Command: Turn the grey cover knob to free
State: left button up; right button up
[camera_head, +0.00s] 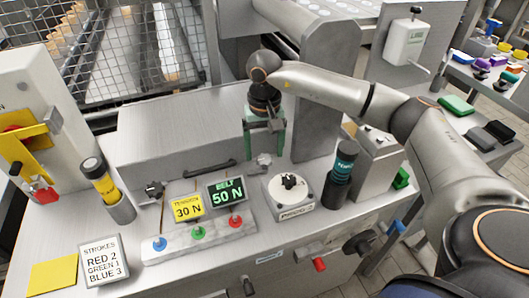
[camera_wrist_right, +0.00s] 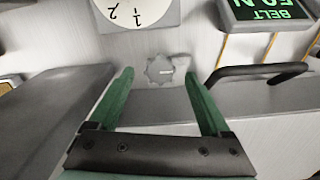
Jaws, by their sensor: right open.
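The grey cover knob (camera_head: 264,160) is a small lobed knob at the right front of the grey cover (camera_head: 180,135), beside its black handle. In the right wrist view the knob (camera_wrist_right: 159,71) has a pale line pointing sideways and shows between the green fingertips. My right gripper (camera_head: 263,149) points down above and behind the knob, its two green fingers spread and empty. I cannot tell whether the fingertips reach the knob's height; no contact shows. My left gripper is not in view.
A white dial with a black knob (camera_head: 289,182) stands right of the cover knob, with a dark cylinder (camera_head: 342,170) beyond. The belt display (camera_head: 227,191) and yellow display (camera_head: 187,207) stand in front.

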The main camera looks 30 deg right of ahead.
aim_at(265, 159)
notch_tip(265, 159, up, 11)
dwell(0.3)
jog(key=shift+f, duration=0.1)
dwell(0.4)
